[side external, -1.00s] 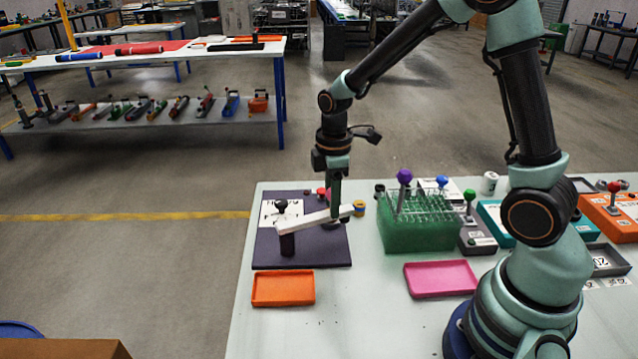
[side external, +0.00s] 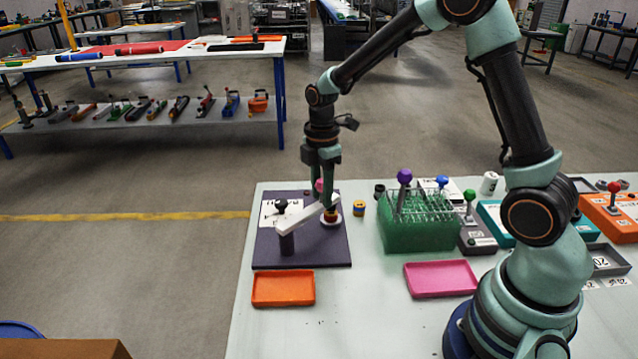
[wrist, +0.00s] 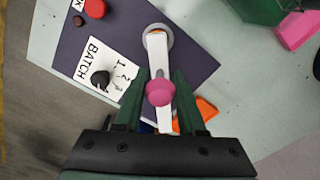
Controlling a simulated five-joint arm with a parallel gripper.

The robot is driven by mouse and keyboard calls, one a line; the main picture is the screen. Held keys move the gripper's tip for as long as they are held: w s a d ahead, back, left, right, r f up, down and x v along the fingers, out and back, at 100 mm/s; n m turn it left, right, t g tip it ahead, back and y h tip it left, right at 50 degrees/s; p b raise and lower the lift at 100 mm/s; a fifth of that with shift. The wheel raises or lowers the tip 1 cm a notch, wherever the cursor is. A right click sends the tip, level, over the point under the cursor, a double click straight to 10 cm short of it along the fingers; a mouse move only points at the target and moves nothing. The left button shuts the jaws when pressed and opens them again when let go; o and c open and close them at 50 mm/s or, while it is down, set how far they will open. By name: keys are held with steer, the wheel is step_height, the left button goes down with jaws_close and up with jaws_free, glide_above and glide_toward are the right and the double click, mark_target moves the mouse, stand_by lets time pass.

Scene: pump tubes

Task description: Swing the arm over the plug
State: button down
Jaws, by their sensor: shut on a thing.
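A white swing arm (side external: 300,219) is carried on a dark post (side external: 287,244) on the purple mat. In the wrist view the arm (wrist: 160,62) runs up from between my fingers, with a pink knob (wrist: 159,92) on it. My gripper (wrist: 159,95) is shut on that knob. The plug (side external: 331,211), orange-brown on a pale round base, lies by the arm's free end. In the wrist view the free end overlaps the pale base (wrist: 170,43). The fingers partly hide the arm in the side view.
A black knob (side external: 281,204) stands by the batch card on the purple mat (side external: 335,255). A yellow-and-blue piece (side external: 359,208) and a green tube rack (side external: 420,235) are to the right. Orange (side external: 283,288) and pink (side external: 440,279) trays lie in front.

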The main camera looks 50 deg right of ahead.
steer(key=shift+w+r, duration=0.1)
steer(key=shift+w, duration=0.15)
steer(key=c, duration=0.5)
jaws_free()
steer(key=shift+c, duration=0.2)
steer(key=shift+s, duration=0.1)
step_height(320, 180, up, 12)
steer(key=shift+r, duration=0.1)
steer(key=shift+s, duration=0.1)
